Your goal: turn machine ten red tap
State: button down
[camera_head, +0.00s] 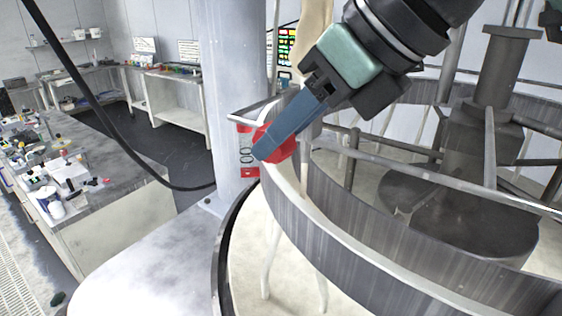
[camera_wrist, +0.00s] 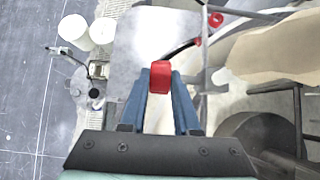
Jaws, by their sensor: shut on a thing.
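The red tap (camera_head: 281,143) is at the rim of the big round machine, partly hidden behind my gripper's blue finger in the head view. My gripper (camera_head: 262,152) comes down from the upper right and is shut on the red tap. In the wrist view the red tap (camera_wrist: 160,77) sits between the tips of the two blue fingers of my gripper (camera_wrist: 161,84). A red-edged label with dark characters (camera_head: 246,150) is beside the tap, on the pale column; I cannot read it fully.
The machine's round metal band (camera_head: 400,262) curves below and right of my gripper, with pipes across it. A pale column (camera_head: 233,90) stands close behind. A cluttered bench (camera_head: 105,215) is at left. A dark cable (camera_head: 95,100) hangs across the left side.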

jog(key=shift+y+b, duration=0.4)
jog(key=shift+b, duration=0.1)
jog(key=c, duration=0.6)
grip_release()
jog(key=shift+c, duration=0.2)
jog(key=shift+r, duration=0.1)
